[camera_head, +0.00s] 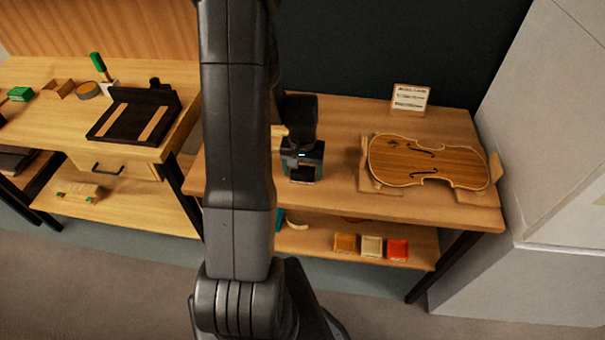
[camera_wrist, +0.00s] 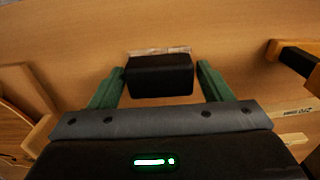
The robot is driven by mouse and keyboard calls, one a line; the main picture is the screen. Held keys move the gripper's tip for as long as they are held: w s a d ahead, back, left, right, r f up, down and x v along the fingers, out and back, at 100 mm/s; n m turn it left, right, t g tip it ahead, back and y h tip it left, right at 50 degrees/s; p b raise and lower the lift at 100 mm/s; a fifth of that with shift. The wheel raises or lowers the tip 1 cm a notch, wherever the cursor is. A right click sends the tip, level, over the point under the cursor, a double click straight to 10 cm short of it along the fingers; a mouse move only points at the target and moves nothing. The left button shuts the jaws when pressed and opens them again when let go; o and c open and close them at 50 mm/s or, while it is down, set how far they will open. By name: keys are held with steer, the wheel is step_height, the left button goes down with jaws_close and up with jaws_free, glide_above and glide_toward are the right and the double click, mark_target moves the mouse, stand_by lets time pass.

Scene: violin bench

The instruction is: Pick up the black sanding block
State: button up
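The black sanding block (camera_wrist: 160,77) lies on the light wooden bench top (camera_wrist: 65,40) in the wrist view, with a thin pale strip along its far edge. My gripper (camera_wrist: 160,69) has its two green fingers on either side of the block, with narrow gaps between each finger and the block. It is open and not visibly gripping. In the head view my gripper (camera_head: 303,178) points down over the middle bench, left of the violin body. The block cannot be made out there, hidden by my gripper and arm.
The violin body (camera_head: 428,163) rests on wooden supports to the right, with a small sign (camera_head: 410,98) behind it. In the wrist view, a black-ended wooden object (camera_wrist: 298,60) lies to the right. The left bench (camera_head: 40,72) holds a dark board (camera_head: 133,117) and small items.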

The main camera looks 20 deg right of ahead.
mark_target(303, 170)
steer(key=c, duration=0.7)
step_height(303, 170, up, 10)
stand_by(0.4)
steer(key=shift+o, duration=0.8)
steer(key=shift+c, duration=0.3)
